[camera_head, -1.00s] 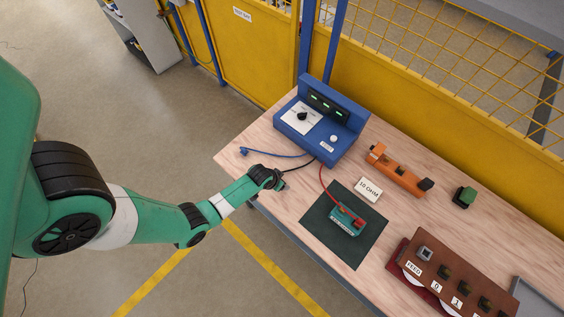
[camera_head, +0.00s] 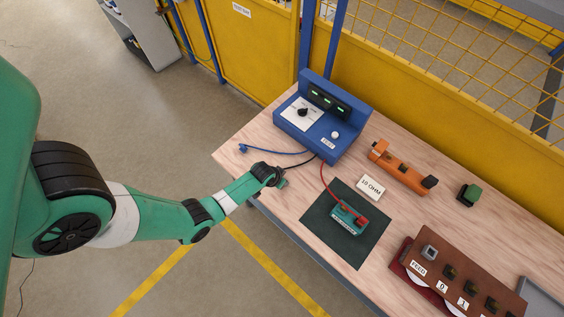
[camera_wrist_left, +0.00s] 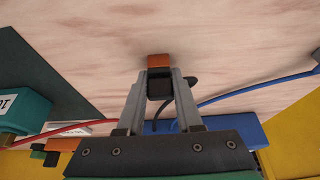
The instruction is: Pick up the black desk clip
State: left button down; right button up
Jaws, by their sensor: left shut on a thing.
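The black desk clip (camera_wrist_left: 159,86) sits between the fingers of my left gripper (camera_wrist_left: 160,88) in the left wrist view, with a copper-orange tip (camera_wrist_left: 158,61) pointing away over the pale wood. The fingers are closed on its sides. In the head view my left gripper (camera_head: 279,180) is at the table's near left edge, and the clip is mostly hidden by it. A black lead (camera_head: 300,165) runs from the gripper to the blue meter box (camera_head: 297,138). I cannot tell whether the clip touches the table. My right gripper is in neither view.
A blue lead (camera_head: 275,153) lies left of the meter box. A red lead (camera_head: 324,182) reaches the teal resistor block (camera_head: 346,222) on a dark mat (camera_head: 350,252). An orange holder (camera_head: 402,172), a green block (camera_head: 469,194) and a brown feed panel (camera_head: 452,259) stand to the right.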

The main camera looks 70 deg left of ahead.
pick_arm(q)
jog(key=shift+r, duration=0.1)
jog(key=shift+r+p, duration=0.3)
jog(key=shift+p, duration=0.05)
jog(key=p+v, duration=0.4)
jog(key=shift+w+a+r, duration=0.1)
jog(key=shift+w+r, duration=0.1)
jog(key=shift+w, duration=0.2)
jog(key=s+d+r+p, duration=0.8)
jog(key=d, duration=0.2)
jog(key=shift+s+p, duration=0.3)
jog(key=shift+s, duration=0.1)
